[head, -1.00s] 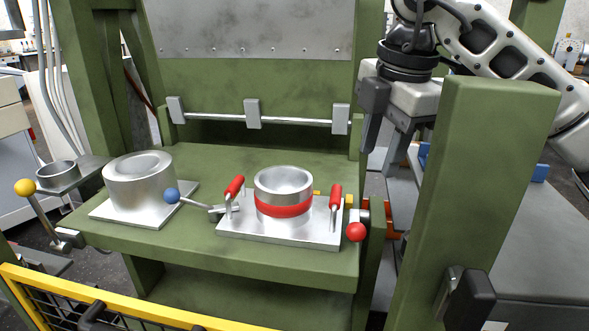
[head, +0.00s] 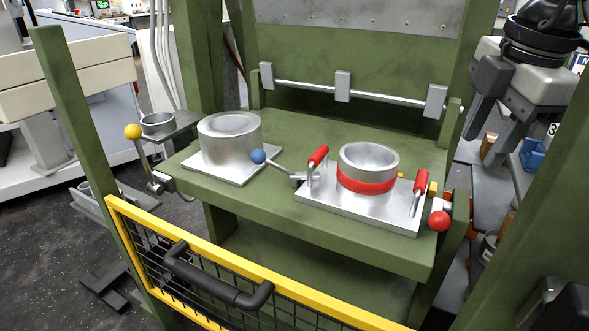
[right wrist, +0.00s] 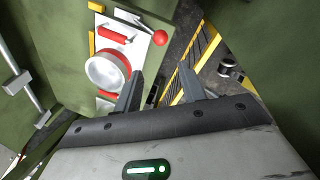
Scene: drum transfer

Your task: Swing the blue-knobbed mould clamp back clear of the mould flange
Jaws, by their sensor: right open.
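The blue-knobbed clamp shows in the head view, with its blue knob (head: 258,156) at the end of a thin rod beside the silver cylinder on the left. The rod runs right to a small metal block (head: 304,179) at the left edge of the mould's flange plate (head: 385,219). The mould (head: 368,170) is a silver ring with a red band. My right gripper (head: 490,118) is open and empty, right of the press and well away from the blue knob. In the right wrist view its two fingers (right wrist: 162,82) stand apart. The blue knob is not visible there. My left gripper is not in view.
Two red handles (head: 318,156) stand on the flange plate. A red ball knob (head: 439,221) is at its right end. A silver cylinder (head: 229,138) stands on the left of the green table. A yellow-railed gate (head: 205,246) runs along the front; green posts flank the press.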

